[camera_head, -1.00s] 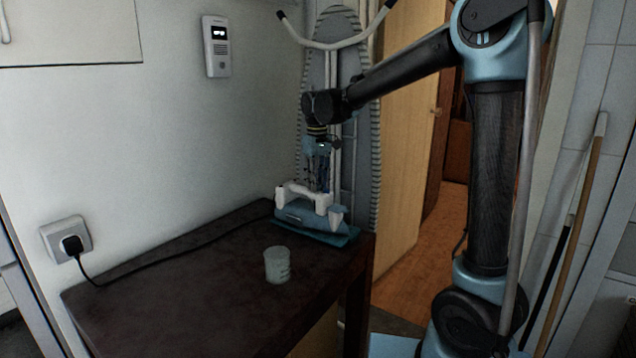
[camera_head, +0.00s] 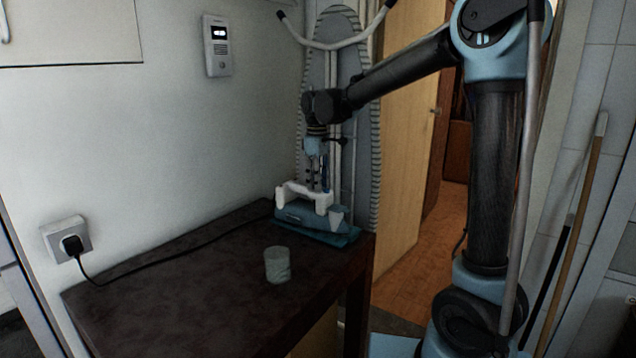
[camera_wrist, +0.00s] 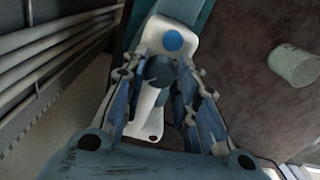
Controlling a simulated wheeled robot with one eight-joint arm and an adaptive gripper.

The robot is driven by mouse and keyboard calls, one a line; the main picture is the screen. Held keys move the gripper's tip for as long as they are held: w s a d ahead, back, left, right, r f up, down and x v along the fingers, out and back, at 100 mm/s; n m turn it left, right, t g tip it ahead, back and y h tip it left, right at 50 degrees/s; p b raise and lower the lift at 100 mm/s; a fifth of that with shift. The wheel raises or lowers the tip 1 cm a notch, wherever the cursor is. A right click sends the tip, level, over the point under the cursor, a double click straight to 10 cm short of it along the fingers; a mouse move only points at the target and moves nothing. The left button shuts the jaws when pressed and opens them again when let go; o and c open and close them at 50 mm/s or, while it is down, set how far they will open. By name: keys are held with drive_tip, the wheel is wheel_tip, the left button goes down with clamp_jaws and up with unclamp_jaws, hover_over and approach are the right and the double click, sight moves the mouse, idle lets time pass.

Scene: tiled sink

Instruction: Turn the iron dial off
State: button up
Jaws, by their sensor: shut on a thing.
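The iron (camera_head: 300,215), with a blue body and a white handle, rests on a blue base at the far right corner of the dark table. In the wrist view its white handle part (camera_wrist: 150,112) lies below my gripper and bears a blue round spot. The dial (camera_wrist: 159,70) is a dark grey-blue round knob between my fingertips. My gripper (camera_head: 318,184) points straight down over the iron, and in the wrist view (camera_wrist: 158,66) its fingers are on either side of the dial, shut on it. The dial's marking cannot be read.
A pale cup (camera_head: 277,265) stands on the table (camera_head: 190,290) in front of the iron. A black cord runs along the wall to a socket (camera_head: 67,240). An ironing board (camera_head: 362,150) leans behind the iron. The table's front left is clear.

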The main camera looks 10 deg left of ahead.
drive_tip(key=shift+n, duration=0.6)
drive_tip(key=o, duration=1.1)
drive_tip(key=shift+r, duration=0.1)
wheel_tip(320, 180, up, 12)
drive_tip(key=shift+f, duration=0.15)
drive_tip(key=shift+d, duration=0.1)
